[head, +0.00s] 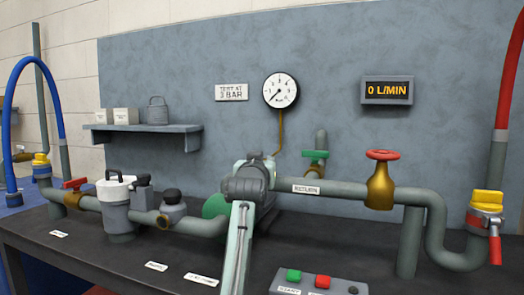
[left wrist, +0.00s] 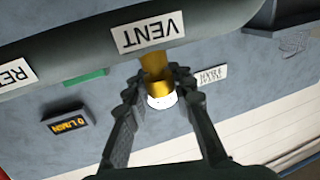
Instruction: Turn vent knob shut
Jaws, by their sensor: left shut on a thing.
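The brass vent knob (left wrist: 156,68) sits against the grey pipe under the white VENT label (left wrist: 148,32), which appears upside down in the left wrist view. My left gripper (left wrist: 162,82) has its two dark fingers on either side of the knob, shut on it. In the head view my left gripper (head: 250,178) is over the pipe at the middle of the bench and hides the knob. The knob's turn angle cannot be read. My right gripper is in neither view.
A red-wheeled brass valve (head: 381,178) stands right on the return pipe, a green-handled valve (head: 315,158) behind. The gauge (head: 281,91) needle points low left; the display (head: 387,90) reads 0 L/MIN. A button box (head: 318,283) sits at the bench front.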

